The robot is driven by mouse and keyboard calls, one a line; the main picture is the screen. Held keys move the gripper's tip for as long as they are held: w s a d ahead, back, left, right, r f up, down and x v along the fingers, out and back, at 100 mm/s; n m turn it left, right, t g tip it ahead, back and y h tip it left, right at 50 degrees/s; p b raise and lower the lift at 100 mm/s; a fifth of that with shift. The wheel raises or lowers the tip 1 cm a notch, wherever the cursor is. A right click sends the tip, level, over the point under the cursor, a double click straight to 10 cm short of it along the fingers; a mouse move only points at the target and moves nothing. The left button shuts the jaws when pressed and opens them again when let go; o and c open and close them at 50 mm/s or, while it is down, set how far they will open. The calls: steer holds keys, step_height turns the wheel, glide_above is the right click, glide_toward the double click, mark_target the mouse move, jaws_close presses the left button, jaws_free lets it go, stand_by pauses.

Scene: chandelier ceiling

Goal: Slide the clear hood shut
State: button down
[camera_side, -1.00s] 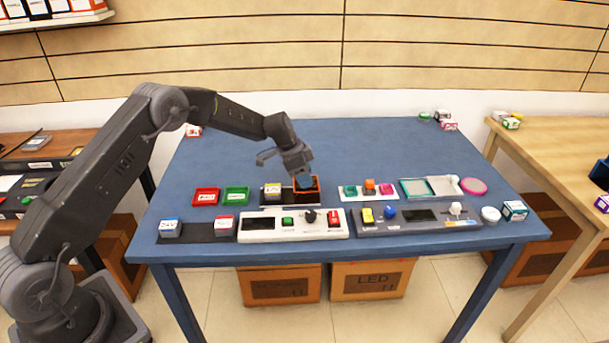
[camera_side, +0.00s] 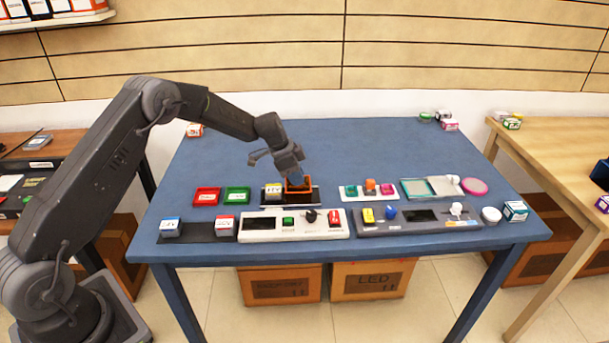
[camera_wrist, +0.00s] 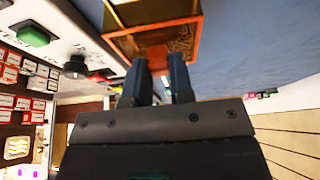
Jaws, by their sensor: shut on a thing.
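The clear hood (camera_side: 299,189) has orange edges and sits on a black base (camera_side: 313,199) near the middle of the table. In the side view, a box with a white and yellow label (camera_side: 273,191) stands on the same base, just left of the hood. My gripper (camera_side: 297,178) reaches down onto the hood from behind. In the wrist view, the two fingers (camera_wrist: 158,65) are shut on the near orange part of the hood (camera_wrist: 155,40). My fingers partly hide the hood in the side view.
A white panel (camera_side: 262,234) with a green button and a red switch lies in front. Red (camera_side: 206,197) and green (camera_side: 237,197) trays lie to the left. A white strip with coloured knobs (camera_side: 369,191) lies to the right.

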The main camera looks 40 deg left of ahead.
steer(key=s+a, duration=0.5)
steer(key=shift+s+a, duration=0.15)
steer(key=shift+a, duration=0.05)
steer(key=c, duration=1)
jaws_free()
steer(key=shift+r, duration=0.1)
steer(key=v, duration=1.3)
steer(key=shift+r, duration=0.3)
steer(key=shift+s, duration=0.15)
steer(key=shift+r, duration=2.5)
